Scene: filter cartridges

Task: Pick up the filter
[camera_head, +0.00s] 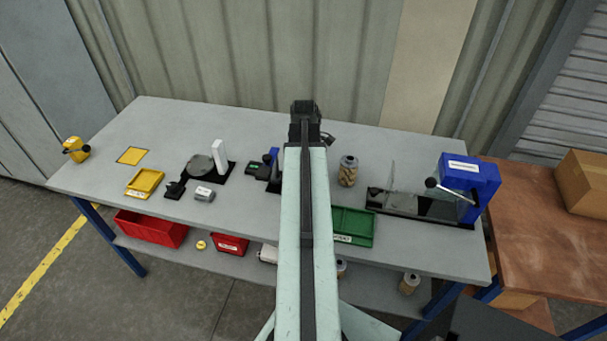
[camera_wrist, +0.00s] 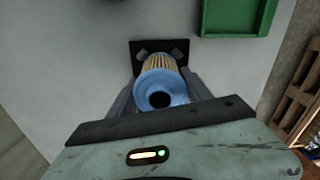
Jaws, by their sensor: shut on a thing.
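The filter (camera_wrist: 163,88) has a blue end cap with a dark central hole and a tan pleated body. In the wrist view it sits between the two grey fingers of my gripper (camera_wrist: 160,80), which is shut on it. A black plate (camera_wrist: 178,47) lies just beyond the filter; I cannot tell whether the filter touches it. In the head view my gripper (camera_head: 305,112) is over the back middle of the grey workbench (camera_head: 240,125), and the held filter is hidden there.
A jar-like cartridge (camera_head: 348,172) stands right of my arm. A green tray (camera_head: 352,224) lies in front of it. A blue machine (camera_head: 467,185) stands at the bench's right end. Yellow trays (camera_head: 145,182) and a black fixture with a white post (camera_head: 219,158) are on the left.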

